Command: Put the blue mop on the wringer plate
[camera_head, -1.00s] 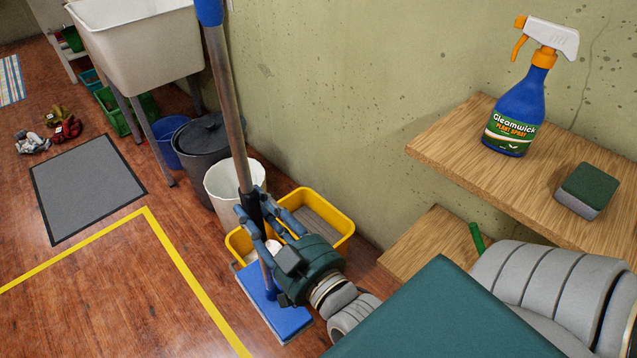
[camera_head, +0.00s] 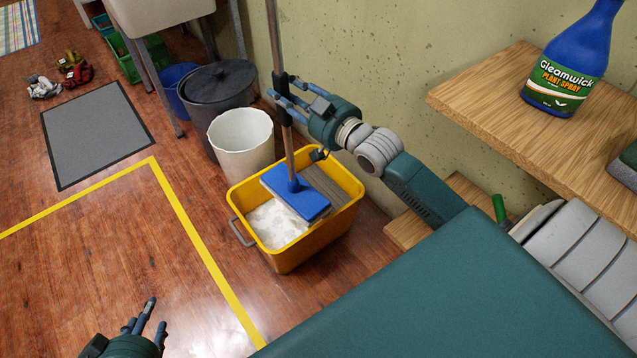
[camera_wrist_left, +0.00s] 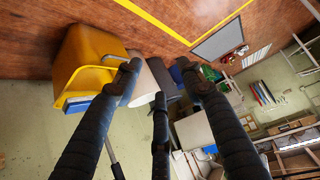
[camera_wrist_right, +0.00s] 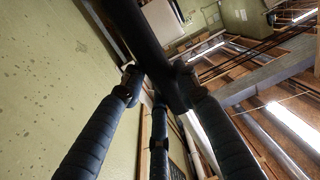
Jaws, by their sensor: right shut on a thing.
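The blue mop has a flat blue head (camera_head: 296,192) and a long metal handle (camera_head: 277,45). My right gripper (camera_head: 286,100) is shut on the handle, which is nearly upright. The head is over the yellow bucket (camera_head: 285,262), partly above the foamy water (camera_head: 274,226) and partly by the grey ribbed wringer plate (camera_head: 328,184). Whether it touches the plate is unclear. In the right wrist view the dark handle (camera_wrist_right: 142,35) crosses between the fingers. My left gripper (camera_head: 147,322) is open and empty, low at left; its spread fingers show in the left wrist view.
A white bin (camera_head: 240,150), a dark lidded bin (camera_head: 216,88) and a blue bucket (camera_head: 180,95) stand behind the yellow bucket. A wooden shelf (camera_head: 480,90) with a blue spray bottle (camera_head: 565,65) is at right. The floor left of the bucket is clear.

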